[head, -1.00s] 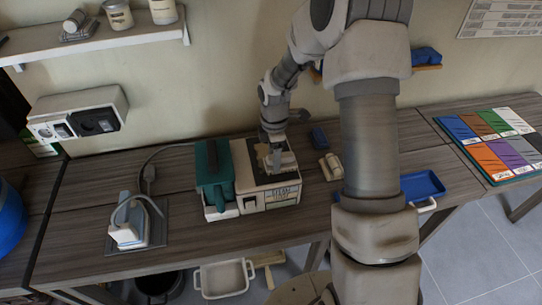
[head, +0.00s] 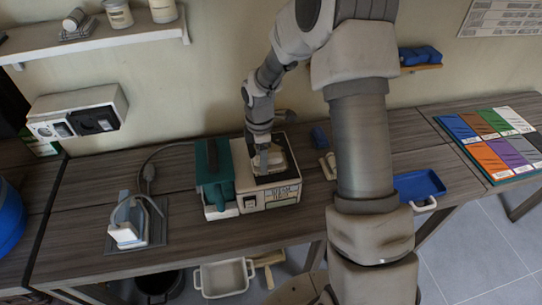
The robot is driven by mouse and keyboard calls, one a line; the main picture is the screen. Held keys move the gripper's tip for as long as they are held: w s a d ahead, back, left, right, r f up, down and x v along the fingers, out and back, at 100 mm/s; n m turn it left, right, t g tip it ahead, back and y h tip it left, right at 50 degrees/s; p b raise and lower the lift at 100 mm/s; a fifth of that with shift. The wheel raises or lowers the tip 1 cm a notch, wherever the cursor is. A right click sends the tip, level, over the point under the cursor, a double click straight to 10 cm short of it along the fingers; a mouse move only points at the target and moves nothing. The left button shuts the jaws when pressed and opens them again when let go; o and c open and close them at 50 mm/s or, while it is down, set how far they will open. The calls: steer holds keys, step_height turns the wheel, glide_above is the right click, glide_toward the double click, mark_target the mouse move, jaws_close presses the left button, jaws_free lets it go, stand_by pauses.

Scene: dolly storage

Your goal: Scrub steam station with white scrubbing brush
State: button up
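The steam station (head: 268,197) is a beige and teal box on the wooden table, with a dark top panel and a label on its front. A cord runs left from it toward an iron (head: 127,229) on a grey pad. My gripper (head: 262,163) points down at the dark top panel. A pale block (head: 282,157), perhaps the white scrubbing brush, shows on the panel right beside the fingers. The fingers are small and partly cover it, so I cannot tell whether they grip it.
A blue tray (head: 419,185) and colored cards (head: 490,143) are farther right. A wall shelf (head: 95,39) is upper left. My arm hides part of the table.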

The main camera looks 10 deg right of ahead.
mark_target(274, 155)
steer(key=shift+d+p, duration=0.4)
steer(key=shift+d, duration=1.4)
steer(key=shift+a, duration=1.85)
steer(key=shift+d, duration=0.1)
steer(key=shift+d, duration=1.8)
steer(key=shift+p, duration=0.3)
